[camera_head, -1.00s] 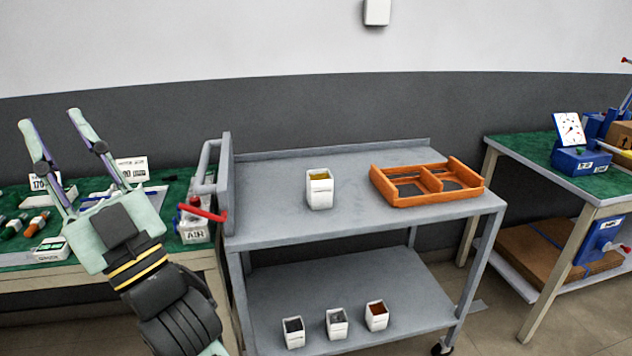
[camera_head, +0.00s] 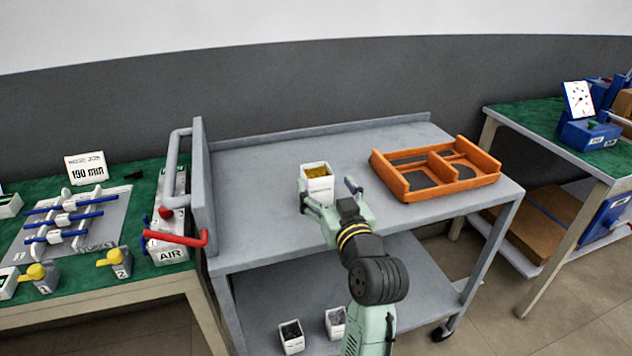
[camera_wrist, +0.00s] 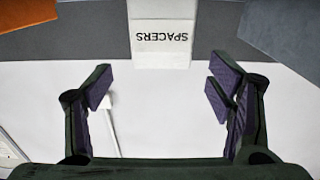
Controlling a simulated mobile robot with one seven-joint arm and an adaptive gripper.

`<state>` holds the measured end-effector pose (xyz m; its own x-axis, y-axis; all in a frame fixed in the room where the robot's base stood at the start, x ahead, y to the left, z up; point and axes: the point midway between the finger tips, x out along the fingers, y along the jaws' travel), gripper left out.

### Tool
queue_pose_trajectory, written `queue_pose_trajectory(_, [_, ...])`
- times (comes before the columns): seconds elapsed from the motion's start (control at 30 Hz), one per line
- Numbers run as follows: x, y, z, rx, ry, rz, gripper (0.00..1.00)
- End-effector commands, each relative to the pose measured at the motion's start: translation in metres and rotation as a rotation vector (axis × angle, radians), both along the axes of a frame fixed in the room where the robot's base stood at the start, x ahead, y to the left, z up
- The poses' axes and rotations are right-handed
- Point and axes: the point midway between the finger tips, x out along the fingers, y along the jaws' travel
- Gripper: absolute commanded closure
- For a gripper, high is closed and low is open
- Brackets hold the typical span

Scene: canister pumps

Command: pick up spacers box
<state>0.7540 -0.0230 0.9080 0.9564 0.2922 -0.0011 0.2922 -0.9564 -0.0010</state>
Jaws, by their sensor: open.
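The spacers box (camera_head: 317,177) is a small white open-topped box with yellowish contents. It stands upright on the cart's top shelf. In the wrist view the box (camera_wrist: 162,40) shows its printed label "SPACERS", upside down, at the top centre. My gripper (camera_head: 331,193) is open, at the near side of the box in the head view. In the wrist view my gripper's fingers (camera_wrist: 160,88) are spread wide, with the box beyond the tips and lined up with the gap. Nothing is between the pads.
An orange divided tray (camera_head: 436,169) lies right of the box on the grey cart (camera_head: 250,165). Two white boxes (camera_head: 291,336) show on the lower shelf. Green-topped tables flank the cart.

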Motion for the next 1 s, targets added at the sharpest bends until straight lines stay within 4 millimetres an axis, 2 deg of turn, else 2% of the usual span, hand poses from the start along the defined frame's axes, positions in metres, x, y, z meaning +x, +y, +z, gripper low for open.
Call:
queue_pose_trajectory(0.23, [0.02, 0.007, 0.003, 0.0, 0.0, 0.001, 0.25])
queue_pose_trajectory(0.53, [0.059, 0.02, 0.004, -0.001, 0.0, 0.0, 0.25])
queue_pose_trajectory(0.8, [0.062, 0.021, 0.002, 0.0, -0.002, 0.0, 0.25])
queue_pose_trajectory(1.0, [0.062, 0.021, 0.002, 0.0, -0.002, 0.0, 0.38])
